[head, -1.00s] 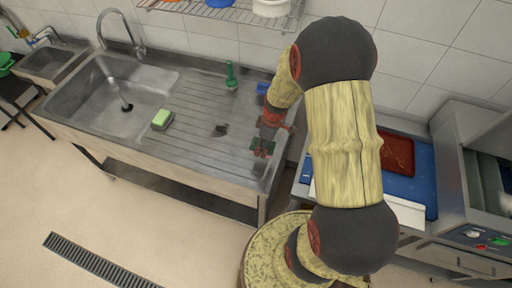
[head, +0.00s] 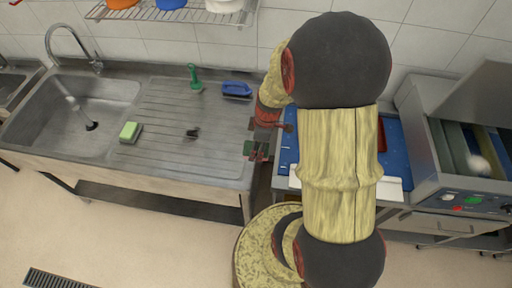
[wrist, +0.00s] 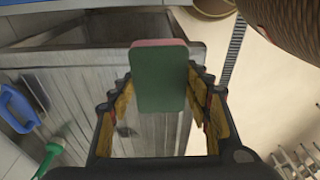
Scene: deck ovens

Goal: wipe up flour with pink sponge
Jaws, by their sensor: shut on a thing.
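The pink sponge (wrist: 158,80) shows in the wrist view as a block with a green face toward the camera and a pink edge along its top. My gripper (wrist: 161,98) is shut on it, one finger at each side. In the head view my gripper (head: 262,149) is over the right end of the steel sink counter, with a small green part of the sponge (head: 248,148) showing. The sponge is apart from the surfaces below, as far as I can tell. I cannot make out any flour; my arm hides part of the blue counter.
A green-and-yellow sponge (head: 130,132), a black plug (head: 192,133), a green brush (head: 194,80) and a blue brush (head: 237,90) lie on the drainboard (head: 170,110). Right of the gap are a blue worktop (head: 391,148), a white board (head: 391,188) and an open steel machine (head: 440,150).

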